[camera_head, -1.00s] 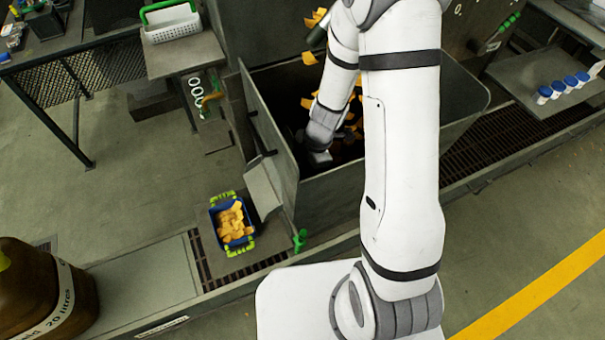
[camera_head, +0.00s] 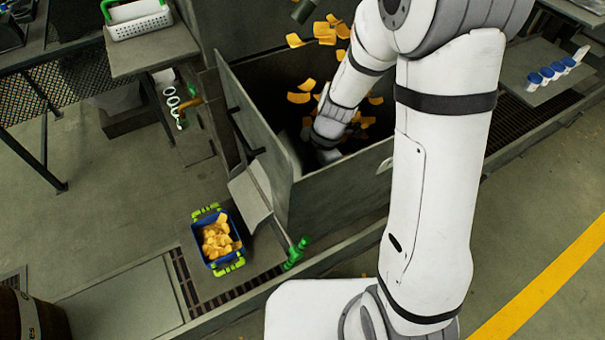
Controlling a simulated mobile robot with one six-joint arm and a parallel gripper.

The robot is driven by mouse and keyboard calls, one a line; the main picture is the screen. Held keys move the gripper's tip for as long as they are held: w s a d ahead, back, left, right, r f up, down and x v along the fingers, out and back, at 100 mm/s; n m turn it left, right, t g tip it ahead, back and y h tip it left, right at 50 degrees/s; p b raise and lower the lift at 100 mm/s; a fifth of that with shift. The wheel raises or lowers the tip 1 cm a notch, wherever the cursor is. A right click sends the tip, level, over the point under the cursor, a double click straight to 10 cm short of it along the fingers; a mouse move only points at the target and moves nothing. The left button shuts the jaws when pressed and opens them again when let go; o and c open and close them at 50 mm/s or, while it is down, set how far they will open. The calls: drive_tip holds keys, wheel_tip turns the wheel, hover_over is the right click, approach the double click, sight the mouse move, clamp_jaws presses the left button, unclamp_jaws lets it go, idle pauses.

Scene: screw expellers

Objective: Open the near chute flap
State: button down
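The near chute flap appears to be the tilted grey plate (camera_head: 250,197) on the outer left side of the dark open bin (camera_head: 345,195). A green handle (camera_head: 295,253) sits at the end of a rod by the plate's lower right. Which part is the flap's hinge I cannot tell. My gripper (camera_head: 328,156) is at the end of my arm, inside the bin mouth, to the right of the plate and apart from it and the handle. Its fingers are too dark and small to make out.
A blue crate (camera_head: 211,263) with green handles holds yellow-orange pieces below the plate. Orange flakes (camera_head: 325,32) hang or fall around my arm in the bin. A white basket (camera_head: 138,22) stands on a shelf at upper left. Blue-capped jars (camera_head: 547,73) stand at right.

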drive_tip(key=shift+w+d+f, duration=0.2)
drive_tip(key=shift+d+f, duration=0.05)
drive_tip(key=shift+d, duration=0.05)
drive_tip(key=w+d+r+p, duration=0.2)
drive_tip(key=d+r+p, duration=0.1)
drive_tip(key=r, duration=0.5)
drive_tip(key=shift+w+d+r, duration=0.25)
drive_tip(key=shift+d, duration=0.6)
